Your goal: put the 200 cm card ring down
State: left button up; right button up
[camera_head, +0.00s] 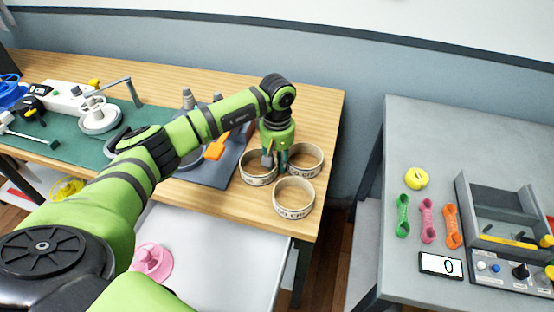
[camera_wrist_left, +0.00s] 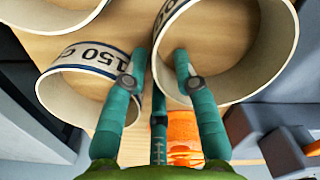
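Three pale card rings stand close together near the right end of the wooden table: a left one (camera_head: 258,180), a right rear one (camera_head: 317,165) and a near one (camera_head: 294,206). The near ring's lettering looks like "00 CM", its first digit unclear. My left gripper (camera_head: 275,160) points down among the rings. In the left wrist view its fingers (camera_wrist_left: 160,62) are apart, on either side of the wall of a large ring (camera_wrist_left: 235,85). A ring marked "150 C" (camera_wrist_left: 95,55) is beside it. I cannot match the large ring to a head-view ring. My right gripper is out of view.
An orange tool (camera_head: 215,149) lies on a dark board left of the rings. A grey bench (camera_head: 400,265) at the right, across a gap, holds a yellow ring (camera_head: 416,178), coloured straps and a display (camera_head: 440,265). Little table is clear beside the rings.

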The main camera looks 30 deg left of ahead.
pick_arm(q)
jog(key=shift+r, duration=0.1)
jog(key=shift+r+p, duration=0.25)
jog(key=shift+p, duration=0.15)
notch_tip(320, 180, up, 12)
jog(key=b, duration=0.3)
jog(key=shift+f+b, duration=0.15)
jog(key=shift+b, duration=0.15)
